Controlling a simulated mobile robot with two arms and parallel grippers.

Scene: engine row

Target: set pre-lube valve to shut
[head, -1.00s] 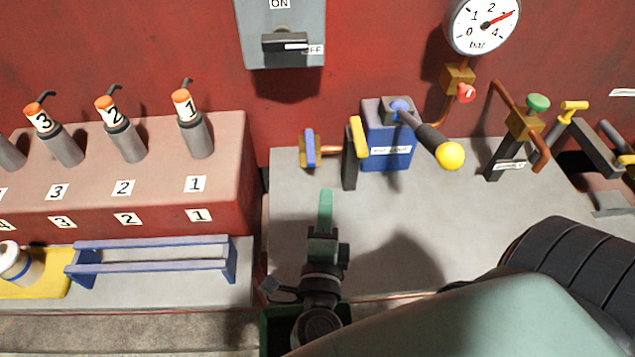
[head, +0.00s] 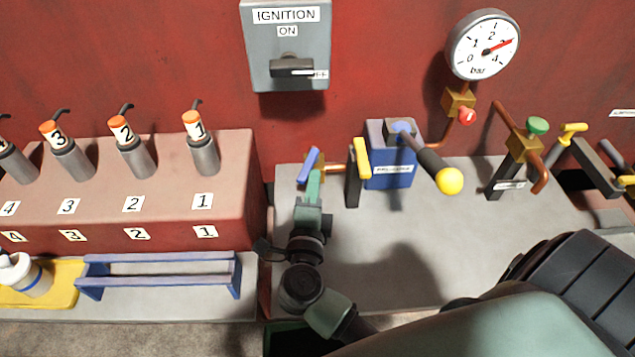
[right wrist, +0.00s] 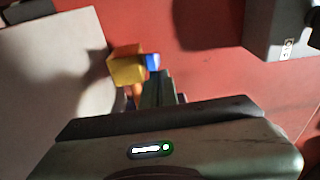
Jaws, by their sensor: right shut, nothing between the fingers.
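A small brass valve (head: 318,172) with a blue lever (head: 309,162) sits left of the blue box labelled pre-lube (head: 390,176), on a copper pipe. Its lever is tilted in the head view, top end to the right. In the right wrist view, the brass body (right wrist: 126,68) and part of the blue lever (right wrist: 153,62) show just beyond my fingers. My right gripper (head: 314,178) is shut and empty, its fingertips at the lever's lower right side; I cannot tell whether they touch. The tips hide part of the valve. My left gripper is not in view.
A black post with a yellow handle (head: 362,158) stands close right of the valve. A yellow-knobbed lever (head: 449,180) juts from the blue box. The ignition box (head: 286,45) hangs above on the red wall. The grey deck in front is clear.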

